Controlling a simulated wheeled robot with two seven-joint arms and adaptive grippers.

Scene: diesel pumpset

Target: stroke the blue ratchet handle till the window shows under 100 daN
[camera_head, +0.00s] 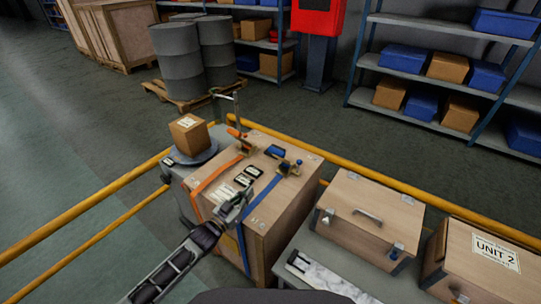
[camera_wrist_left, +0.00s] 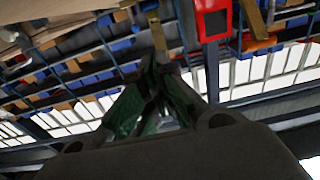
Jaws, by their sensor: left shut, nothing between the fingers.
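A wooden crate (camera_head: 285,211) carries an orange strap (camera_head: 213,174) and a blue strap (camera_head: 262,196) over its top. The blue ratchet handle (camera_head: 276,152) is on the top of the crate, at the blue strap's ratchet. Two small dark display windows (camera_head: 248,175) lie on the lid; their figures are too small to read. My left gripper (camera_head: 241,200) is shut and empty, over the near left part of the crate, apart from the blue handle. Its closed fingers show in the left wrist view (camera_wrist_left: 152,75). My right gripper is not in view.
An orange ratchet handle (camera_head: 236,133) is beside the blue one. A cardboard box (camera_head: 189,134) sits on a scale at left. Yellow rails (camera_head: 112,186) run around the area. A latched wooden case (camera_head: 365,218) and a UNIT 2 case (camera_head: 487,262) stand at right.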

